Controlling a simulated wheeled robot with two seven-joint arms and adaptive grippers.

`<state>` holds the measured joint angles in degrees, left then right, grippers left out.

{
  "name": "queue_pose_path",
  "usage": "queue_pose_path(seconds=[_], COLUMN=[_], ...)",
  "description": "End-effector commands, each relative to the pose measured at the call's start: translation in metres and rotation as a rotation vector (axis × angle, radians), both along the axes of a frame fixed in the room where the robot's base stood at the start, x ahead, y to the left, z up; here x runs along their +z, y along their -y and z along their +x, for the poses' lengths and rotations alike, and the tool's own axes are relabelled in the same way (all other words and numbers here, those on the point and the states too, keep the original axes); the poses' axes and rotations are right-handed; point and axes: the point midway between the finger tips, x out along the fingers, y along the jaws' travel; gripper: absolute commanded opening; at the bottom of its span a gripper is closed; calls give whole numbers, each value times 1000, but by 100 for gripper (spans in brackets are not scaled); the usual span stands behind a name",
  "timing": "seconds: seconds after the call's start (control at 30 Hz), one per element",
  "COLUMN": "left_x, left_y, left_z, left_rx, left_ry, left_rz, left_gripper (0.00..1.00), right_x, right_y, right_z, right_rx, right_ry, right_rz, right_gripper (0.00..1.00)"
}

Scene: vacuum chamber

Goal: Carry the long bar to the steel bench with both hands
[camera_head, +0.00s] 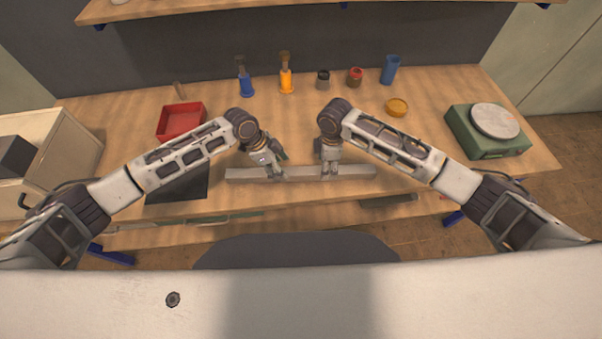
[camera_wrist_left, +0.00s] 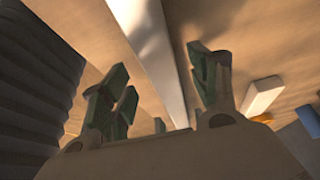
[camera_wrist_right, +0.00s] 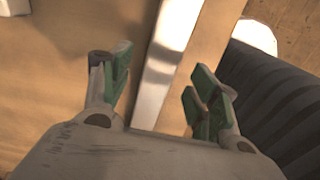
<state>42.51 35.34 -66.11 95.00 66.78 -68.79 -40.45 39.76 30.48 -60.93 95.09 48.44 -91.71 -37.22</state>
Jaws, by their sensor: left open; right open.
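The long bar (camera_head: 305,173) is a pale grey metal beam lying flat along the front edge of a wooden workbench (camera_head: 300,130). My left gripper (camera_head: 272,172) is at the bar left of its middle, pointing down, open. In the left wrist view, the bar (camera_wrist_left: 158,45) runs between the spread green-padded fingers (camera_wrist_left: 165,78). My right gripper (camera_head: 331,172) is at the bar right of its middle, also open. In the right wrist view, the bar (camera_wrist_right: 170,55) passes between its fingers (camera_wrist_right: 160,75). I cannot tell whether any finger touches it. No steel bench is recognisable in view.
Behind the arms are a red tray (camera_head: 181,121), a blue bottle (camera_head: 246,84), an orange bottle (camera_head: 286,80), small jars (camera_head: 355,77) and a blue cup (camera_head: 390,69). A green scale (camera_head: 488,131) stands right. A dark flat panel (camera_head: 178,184) lies left of the bar.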

Motion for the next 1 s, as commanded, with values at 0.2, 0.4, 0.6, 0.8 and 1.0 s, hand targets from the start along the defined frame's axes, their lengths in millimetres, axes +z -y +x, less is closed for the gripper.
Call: queue_pose_path(seconds=[0.2, 0.4, 0.6, 0.8, 1.0], left_x=[-23, -36, -39, -39, -39], left_y=[10, 15, 17, 16, 16], left_z=[0, 0, 0, 0, 0], left_rx=[0, 0, -1, -1, 0], left_ry=[-2, 0, 0, 0, 0], left_rz=[0, 0, 0, 0, 0], left_gripper=[61, 61, 61, 61, 36], right_x=[-25, -39, -43, -43, -43], right_y=[-1, -1, 0, 0, 0], right_z=[-1, 0, 0, 0, 0], right_rx=[1, 1, 1, 1, 1], right_ry=[-2, 0, 0, 0, 0], right_rz=[1, 1, 0, 1, 1], right_gripper=[61, 61, 61, 61, 36])
